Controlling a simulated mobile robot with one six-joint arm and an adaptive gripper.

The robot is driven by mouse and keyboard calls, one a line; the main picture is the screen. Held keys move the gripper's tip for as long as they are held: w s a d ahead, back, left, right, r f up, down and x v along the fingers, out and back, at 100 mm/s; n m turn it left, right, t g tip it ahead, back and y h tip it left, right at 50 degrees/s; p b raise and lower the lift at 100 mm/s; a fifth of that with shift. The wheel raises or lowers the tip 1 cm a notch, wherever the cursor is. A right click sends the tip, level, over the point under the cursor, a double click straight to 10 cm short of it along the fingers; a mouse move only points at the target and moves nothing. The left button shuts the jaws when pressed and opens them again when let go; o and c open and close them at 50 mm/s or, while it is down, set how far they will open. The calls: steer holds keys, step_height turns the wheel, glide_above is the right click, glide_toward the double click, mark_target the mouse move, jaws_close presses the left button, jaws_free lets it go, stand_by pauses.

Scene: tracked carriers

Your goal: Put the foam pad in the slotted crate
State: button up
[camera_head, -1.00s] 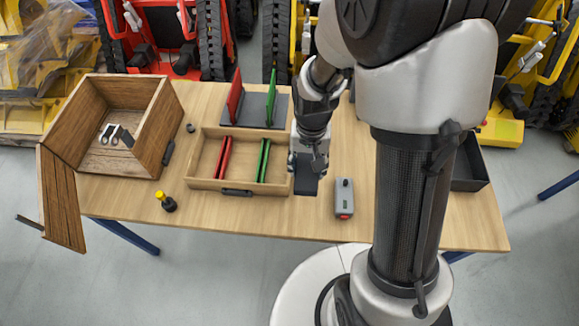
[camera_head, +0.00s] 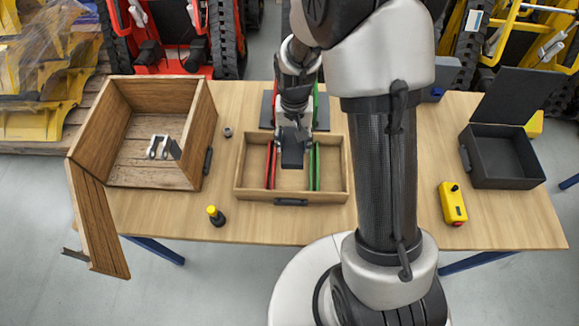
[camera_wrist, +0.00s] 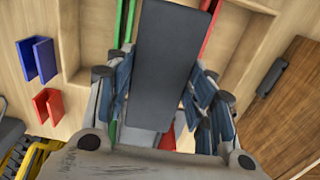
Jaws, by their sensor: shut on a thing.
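The foam pad is a dark grey, flat rectangular block (camera_head: 292,156), held in my gripper (camera_head: 293,133). In the wrist view the pad (camera_wrist: 165,65) fills the middle between both fingers. The slotted crate (camera_head: 240,180) is a shallow light-wood tray with red and green upright dividers and a dark front handle. My gripper is over the crate's middle, with the pad between the red and green dividers as seen from the head camera. I cannot tell how far the pad is above the crate floor.
A brown wooden box (camera_head: 205,130) with an open door stands left. A yellow-capped bottle (camera_head: 216,216) is in front. A rack with red and green panels (camera_head: 267,108) is behind the crate. A yellow control box (camera_head: 453,203) and an open black case (camera_head: 502,178) are right.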

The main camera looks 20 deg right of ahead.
mark_target(292, 172)
step_height(292, 172, down, 14)
steer(key=b, duration=0.4)
steer(key=shift+w, duration=0.1)
steer(key=o, duration=0.4)
steer(key=shift+f, duration=0.15)
steer(key=shift+o, duration=1)
